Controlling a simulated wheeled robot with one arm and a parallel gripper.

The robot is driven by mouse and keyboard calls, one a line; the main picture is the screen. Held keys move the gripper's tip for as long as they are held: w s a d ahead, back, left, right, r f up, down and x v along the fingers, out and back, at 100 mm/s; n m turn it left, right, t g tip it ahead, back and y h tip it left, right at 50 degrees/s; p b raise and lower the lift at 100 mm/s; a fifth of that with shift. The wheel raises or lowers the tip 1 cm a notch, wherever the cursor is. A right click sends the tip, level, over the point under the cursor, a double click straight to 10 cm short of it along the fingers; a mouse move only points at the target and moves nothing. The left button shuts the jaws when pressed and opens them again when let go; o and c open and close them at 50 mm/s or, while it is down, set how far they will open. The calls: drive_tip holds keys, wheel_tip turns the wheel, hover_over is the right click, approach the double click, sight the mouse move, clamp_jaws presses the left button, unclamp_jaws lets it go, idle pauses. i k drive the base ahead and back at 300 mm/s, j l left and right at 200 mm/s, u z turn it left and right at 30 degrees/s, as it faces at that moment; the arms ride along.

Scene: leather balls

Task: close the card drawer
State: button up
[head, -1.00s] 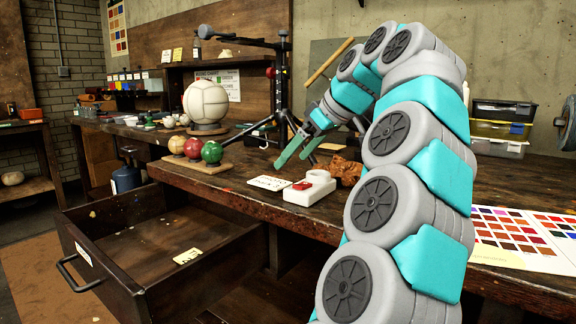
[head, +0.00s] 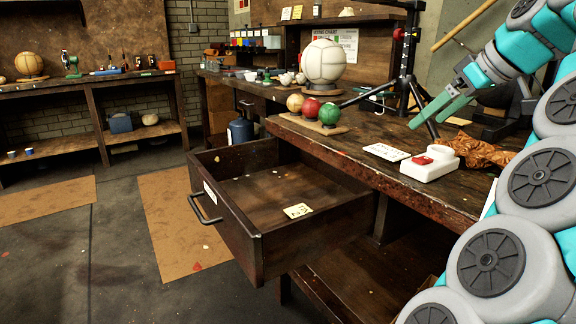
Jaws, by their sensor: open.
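The wooden card drawer (head: 225,228) is pulled far out from under the workbench (head: 350,163). It has a dark metal handle (head: 204,209) and a pale label on its front. A small pale card (head: 297,211) lies flat inside; the rest of the drawer looks nearly empty. My gripper (head: 428,117) is above the benchtop, right of and higher than the drawer, with its two green fingers apart. It is empty and not touching the drawer.
Three balls on a stand, the green one (head: 330,114) nearest, sit at the bench edge. Open floor with a brown mat (head: 183,225) lies left of the drawer.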

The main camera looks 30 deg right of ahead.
sight(242, 189)
drive_tip(key=k+j, duration=0.15)
drive_tip(key=j, duration=0.25)
drive_tip(key=k+j, duration=0.15)
drive_tip(key=j, duration=0.2)
drive_tip(key=k+j+u, duration=0.1)
drive_tip(key=j, duration=0.3)
